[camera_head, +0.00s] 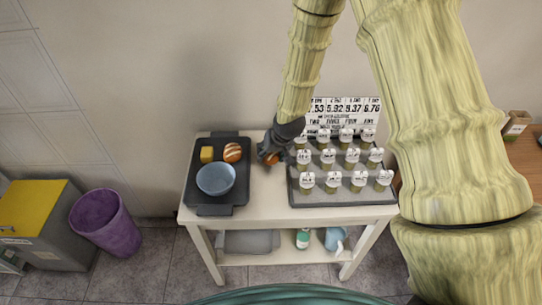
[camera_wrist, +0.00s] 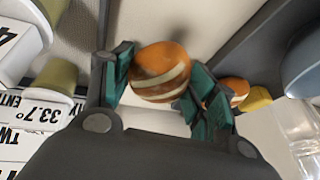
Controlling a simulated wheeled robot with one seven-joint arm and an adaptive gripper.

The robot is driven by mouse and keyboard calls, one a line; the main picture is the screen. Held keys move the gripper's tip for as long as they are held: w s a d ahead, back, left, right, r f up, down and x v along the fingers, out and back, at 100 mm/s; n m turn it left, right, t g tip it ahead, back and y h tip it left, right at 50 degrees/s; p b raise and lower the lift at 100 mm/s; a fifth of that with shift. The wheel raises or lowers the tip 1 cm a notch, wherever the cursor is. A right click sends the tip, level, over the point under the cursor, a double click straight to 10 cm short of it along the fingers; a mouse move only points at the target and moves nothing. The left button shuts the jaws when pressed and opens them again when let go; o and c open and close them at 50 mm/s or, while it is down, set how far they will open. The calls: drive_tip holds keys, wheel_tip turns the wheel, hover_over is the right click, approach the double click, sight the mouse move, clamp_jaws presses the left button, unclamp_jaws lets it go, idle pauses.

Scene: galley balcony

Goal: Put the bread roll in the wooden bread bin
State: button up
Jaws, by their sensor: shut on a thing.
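My gripper (camera_head: 269,153) is over the middle of the cream table, between a dark tray and the grey rack. In the wrist view my gripper (camera_wrist: 160,88) is shut on a round orange-brown bread roll (camera_wrist: 158,70) with pale stripes. The held roll (camera_head: 272,160) shows only partly in the head view. Another striped roll (camera_head: 233,152) lies on the dark tray (camera_head: 208,210); it also shows in the wrist view (camera_wrist: 238,87). I cannot make out a wooden bread bin for certain in either view.
The tray also holds a blue bowl (camera_head: 216,179) and a yellow block (camera_head: 207,154). The grey rack (camera_head: 340,198) holds several labelled jars. A brown wooden surface (camera_head: 526,165) with a small box (camera_head: 515,123) is at the far right. A purple bin (camera_head: 105,222) stands on the floor.

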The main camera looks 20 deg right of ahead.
drive_tip(key=shift+f, duration=0.85)
drive_tip(key=shift+f, duration=0.2)
drive_tip(key=o, duration=1.1)
drive_tip(key=shift+r, duration=0.25)
